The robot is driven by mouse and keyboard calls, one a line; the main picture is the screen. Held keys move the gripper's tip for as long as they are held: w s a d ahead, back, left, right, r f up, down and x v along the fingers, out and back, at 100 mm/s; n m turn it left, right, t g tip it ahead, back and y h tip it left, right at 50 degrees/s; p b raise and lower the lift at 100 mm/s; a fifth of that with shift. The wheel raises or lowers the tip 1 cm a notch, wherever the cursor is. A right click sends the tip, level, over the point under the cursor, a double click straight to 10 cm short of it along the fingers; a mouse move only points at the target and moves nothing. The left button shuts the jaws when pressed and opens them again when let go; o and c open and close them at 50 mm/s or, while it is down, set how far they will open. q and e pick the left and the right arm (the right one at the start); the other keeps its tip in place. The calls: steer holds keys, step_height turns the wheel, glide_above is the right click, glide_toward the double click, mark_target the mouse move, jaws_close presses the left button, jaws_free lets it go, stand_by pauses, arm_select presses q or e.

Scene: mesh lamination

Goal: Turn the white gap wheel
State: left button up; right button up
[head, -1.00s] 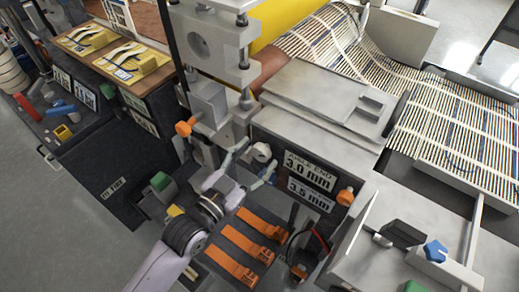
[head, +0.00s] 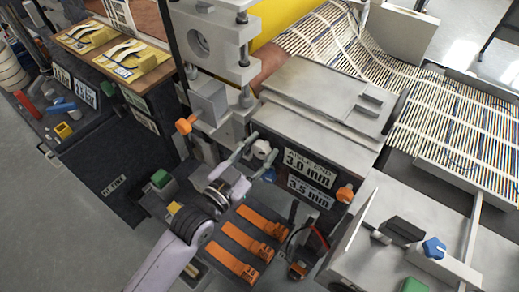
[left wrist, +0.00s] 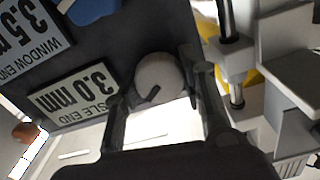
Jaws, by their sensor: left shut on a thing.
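The white gap wheel (head: 262,149) is a small round knob on the dark front panel, above left of the 3.0 mm sign. My left gripper (head: 256,154) reaches up to it from the lower left, with its fingers at the wheel. In the left wrist view the wheel (left wrist: 158,78) shows as a pale disc with a dark slot mark, between the two dark fingers of the gripper (left wrist: 162,92). The gripper is shut on the wheel. My right gripper is not in view.
A 3.0 mm sign (head: 309,169) and a 3.5 mm sign (head: 311,192) are beside the wheel. A blue knob (head: 270,175) sits just below it. Orange knobs (head: 185,125) (head: 345,194) stand to either side. Orange straps (head: 247,243) lie below on a dark surface.

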arm_select(q)
steer(key=c, duration=0.3)
steer(key=shift+r+n+p, duration=0.15)
steer(key=shift+n+p, duration=0.15)
steer(key=shift+p, duration=0.25)
steer(key=shift+c, duration=0.2)
steer(key=o, duration=1.2)
steer(key=shift+c, duration=0.2)
steer(key=shift+s+a, duration=0.1)
steer(key=v, duration=1.1)
steer(key=shift+s+a, duration=0.2)
steer(key=shift+s, duration=0.15)
